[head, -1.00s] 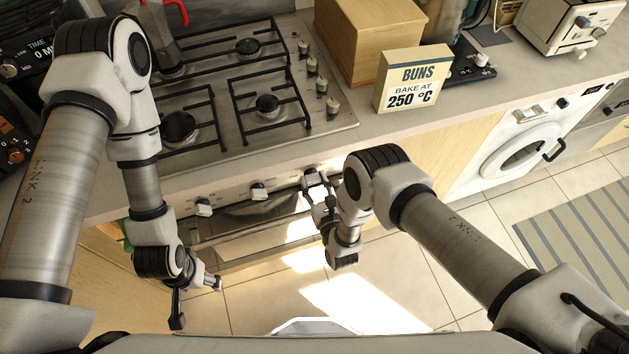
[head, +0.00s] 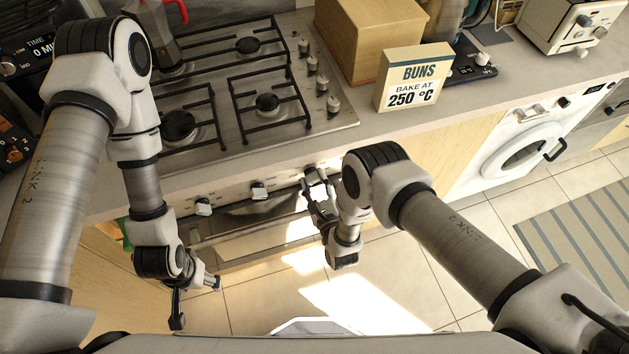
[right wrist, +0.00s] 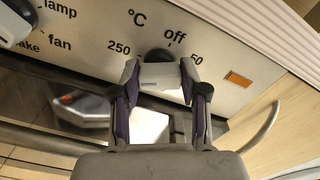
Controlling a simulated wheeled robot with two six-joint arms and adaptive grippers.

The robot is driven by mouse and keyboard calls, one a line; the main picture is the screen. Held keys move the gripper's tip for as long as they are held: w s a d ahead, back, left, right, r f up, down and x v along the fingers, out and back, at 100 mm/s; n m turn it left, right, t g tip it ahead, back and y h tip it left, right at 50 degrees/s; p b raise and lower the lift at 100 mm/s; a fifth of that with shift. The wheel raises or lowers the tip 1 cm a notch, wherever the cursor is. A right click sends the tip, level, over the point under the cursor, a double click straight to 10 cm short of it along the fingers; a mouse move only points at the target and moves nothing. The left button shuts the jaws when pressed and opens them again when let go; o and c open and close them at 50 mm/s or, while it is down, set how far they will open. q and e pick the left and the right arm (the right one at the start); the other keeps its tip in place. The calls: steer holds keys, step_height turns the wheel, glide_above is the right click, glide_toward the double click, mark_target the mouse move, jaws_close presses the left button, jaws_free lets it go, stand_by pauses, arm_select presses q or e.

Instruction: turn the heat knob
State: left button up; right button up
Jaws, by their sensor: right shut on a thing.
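The heat knob is a white bar grip (right wrist: 161,76) with a dark round base (right wrist: 159,55), on the oven's front panel (right wrist: 215,63). Marks "°C", "off", "250" and "50" surround it; its pointer cannot be read. My right gripper (right wrist: 160,82) is shut on the knob, one finger on each side. In the head view, my right gripper (head: 315,182) is at the panel's right part and mostly hides the knob. My left gripper (head: 197,290) hangs low in front of the oven, away from the knobs; its jaw opening is unclear.
Two other white knobs (head: 259,190) (head: 204,206) sit to the left on the panel. The oven handle (right wrist: 40,138) runs below. A sign (head: 412,80) on the counter reads "BUNS BAKE AT 250 °C". Gas burners (head: 267,104) are above.

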steer(key=n, duration=0.6)
steer(key=shift+n, duration=0.3)
steer(key=n, duration=0.6)
steer(key=shift+a+f, duration=0.1)
steer(key=n, duration=0.5)
steer(key=shift+f+n+b, duration=0.1)
steer(key=shift+n+b, duration=0.2)
steer(key=shift+b, duration=0.05)
steer(key=n, duration=1.4)
steer(key=n+b, duration=0.1)
steer(key=n, duration=0.3)
steer(key=shift+d+f, duration=0.1)
steer(key=shift+d, duration=0.15)
steer(key=n, duration=0.6)
steer(key=shift+n, duration=0.3)
steer(key=n, duration=0.5)
steer(key=shift+n, duration=0.4)
